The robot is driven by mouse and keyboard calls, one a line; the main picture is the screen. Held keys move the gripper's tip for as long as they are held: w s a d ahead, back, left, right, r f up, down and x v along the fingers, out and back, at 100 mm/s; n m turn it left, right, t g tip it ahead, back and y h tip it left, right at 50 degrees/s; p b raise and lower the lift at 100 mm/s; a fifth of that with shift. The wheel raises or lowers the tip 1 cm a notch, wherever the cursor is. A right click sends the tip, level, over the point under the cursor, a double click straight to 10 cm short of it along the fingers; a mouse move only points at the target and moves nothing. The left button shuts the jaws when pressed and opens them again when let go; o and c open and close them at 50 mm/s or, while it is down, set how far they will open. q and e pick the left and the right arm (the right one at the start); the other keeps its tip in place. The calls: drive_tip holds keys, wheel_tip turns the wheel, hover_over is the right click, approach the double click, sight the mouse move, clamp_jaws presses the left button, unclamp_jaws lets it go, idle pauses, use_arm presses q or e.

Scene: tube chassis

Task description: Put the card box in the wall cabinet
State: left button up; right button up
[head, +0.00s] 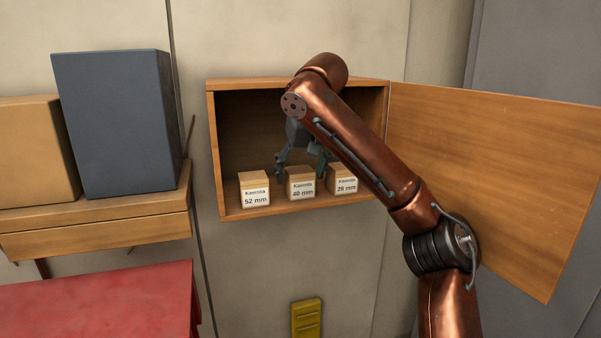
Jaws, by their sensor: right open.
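The wall cabinet (213,150) is a wooden box on the wall with its door swung open to the right. Three small card boxes stand upright in a row on its floor: one labelled 52 mm (254,191) at left, one labelled 40 mm (300,186) in the middle, one labelled 28 mm (342,181) at right. My right gripper (301,168) is inside the cabinet, open, pointing down at the middle box with its fingers to either side of the top. I cannot tell whether they touch it. My left gripper is out of view.
The open cabinet door (490,170) takes up the right side, close to my right arm. At left, a wooden shelf (100,228) holds a grey-blue box (118,125) and a tan box (35,150). A red surface (100,300) lies below. A yellow object (306,318) is on the wall.

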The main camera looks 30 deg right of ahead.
drive_tip(key=shift+s+a+r, duration=0.1)
drive_tip(key=shift+r, duration=0.2)
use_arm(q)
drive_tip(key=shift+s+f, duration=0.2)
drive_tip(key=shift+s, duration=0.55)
use_arm(e)
drive_tip(key=v, duration=1.1)
drive_tip(key=shift+s+r, duration=0.1)
drive_tip(key=shift+r, duration=0.05)
drive_tip(key=shift+c, duration=0.3)
